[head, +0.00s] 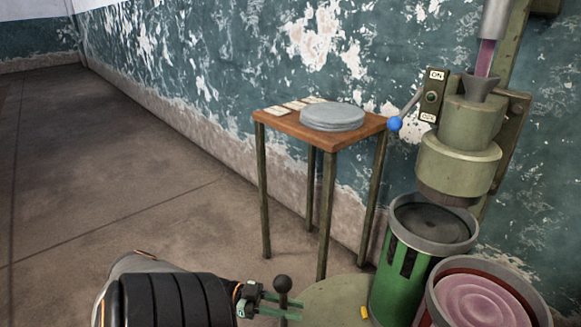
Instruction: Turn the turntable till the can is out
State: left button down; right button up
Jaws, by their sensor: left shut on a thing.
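The turntable (325,304) is a pale green disc at the bottom, cut off by the picture's edge. A dark post with a ball knob (283,284) stands at its left rim. My left gripper (281,304) is shut on this post, just below the ball. A green can (391,284) with dark slots and a grey rim stands on the turntable, below the machine's head. A second can (432,305), with a red inner wall and a ridged pink filling, is at the front right and partly cut off. My right gripper is out of view.
A green filling machine (458,150) with a blue-knobbed lever (395,123) hangs over the green can. A small wooden table (345,142) behind holds grey round lids (333,116) and pale cards (277,111). The floor at left is clear.

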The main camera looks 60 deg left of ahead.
pick_arm(q)
jog(key=shift+s+a+f, duration=0.1)
jog(key=shift+s+f, duration=0.15)
jog(key=shift+f, duration=0.05)
jog(key=c, duration=0.9)
grip_release()
jog(key=shift+o, duration=1.1)
jog(key=shift+w+r, duration=0.1)
jog(key=shift+r, duration=0.05)
jog(key=b+v, duration=0.3)
jog(key=v, duration=0.9)
jog(key=shift+a, duration=0.2)
